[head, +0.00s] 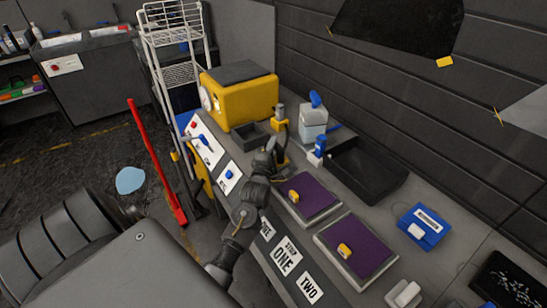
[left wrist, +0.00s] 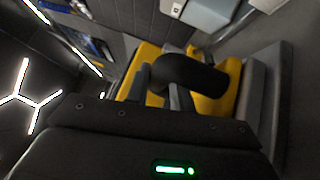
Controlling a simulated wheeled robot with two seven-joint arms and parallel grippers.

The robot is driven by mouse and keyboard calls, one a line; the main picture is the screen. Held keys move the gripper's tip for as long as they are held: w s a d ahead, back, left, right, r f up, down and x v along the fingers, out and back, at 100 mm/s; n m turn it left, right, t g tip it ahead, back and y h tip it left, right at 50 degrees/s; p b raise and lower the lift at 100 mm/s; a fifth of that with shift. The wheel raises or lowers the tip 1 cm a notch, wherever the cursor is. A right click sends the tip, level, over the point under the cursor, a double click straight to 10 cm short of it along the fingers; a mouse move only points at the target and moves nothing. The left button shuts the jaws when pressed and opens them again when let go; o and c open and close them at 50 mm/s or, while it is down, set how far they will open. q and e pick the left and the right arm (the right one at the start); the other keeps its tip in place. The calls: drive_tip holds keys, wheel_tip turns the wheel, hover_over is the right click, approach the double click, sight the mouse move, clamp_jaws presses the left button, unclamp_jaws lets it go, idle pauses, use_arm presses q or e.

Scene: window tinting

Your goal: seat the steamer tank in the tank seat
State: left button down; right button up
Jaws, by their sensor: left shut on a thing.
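My left gripper (head: 270,150) is over the back of the bench, shut on what looks like the steamer tank (head: 281,134), a small upright yellow piece with a greyish top. In the left wrist view a thick black curved handle (left wrist: 190,75) shows close in front of my gripper, with yellow surfaces (left wrist: 211,105) around it. The contact between fingers and handle is partly hidden. A small dark open-topped box (head: 246,137), which may be the tank seat, lies just left of the tank, in front of the yellow steamer (head: 245,100). I cannot tell whether the tank touches the bench.
A white bottle with a blue top (head: 313,122) and a black tray (head: 362,178) are right of my gripper. Purple pads (head: 308,205) with yellow blocks lie nearer, beside my forearm. A white wire rack (head: 175,50) stands behind left. A red-handled tool (head: 150,155) leans left of the bench.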

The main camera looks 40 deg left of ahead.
use_arm(q)
drive_tip(key=shift+r, duration=0.15)
drive_tip(key=shift+r, duration=0.2)
wheel_tip(320, 180, up, 2)
drive_tip(key=shift+r+b, duration=0.25)
drive_tip(key=shift+b, duration=0.7)
drive_tip(key=s+d+r+b, duration=0.2)
drive_tip(key=s+d+r, duration=0.3)
drive_tip(key=s+r, duration=0.5)
drive_tip(key=s, duration=0.3)
drive_tip(key=shift+d, duration=0.2)
drive_tip(key=shift+w, duration=0.1)
